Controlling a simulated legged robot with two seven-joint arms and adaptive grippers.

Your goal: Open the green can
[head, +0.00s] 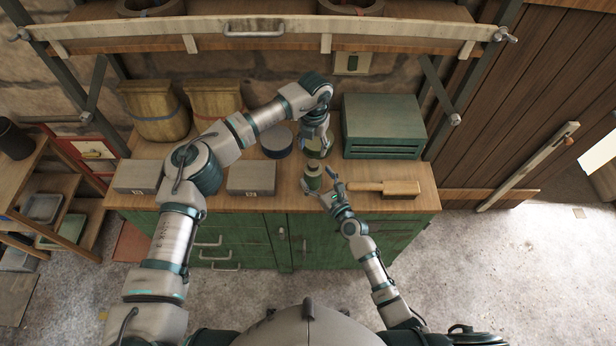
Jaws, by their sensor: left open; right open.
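The green can (313,177) stands upright on the wooden workbench, near its front edge. My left gripper (317,152) is open and points down from above, just over the can's top. My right gripper (325,191) is open at the can's lower right side, its fingers close to the can. I cannot tell whether either gripper touches the can. The can's top is partly hidden behind the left gripper, and whether its lid is on cannot be made out.
A wooden-handled brush (400,189) lies right of the can. A green box (383,128) stands behind it. Grey boxes (251,178) and a dark round container (276,143) are to the left. Wooden buckets (155,110) stand at the back. A shelf (260,44) hangs above the bench.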

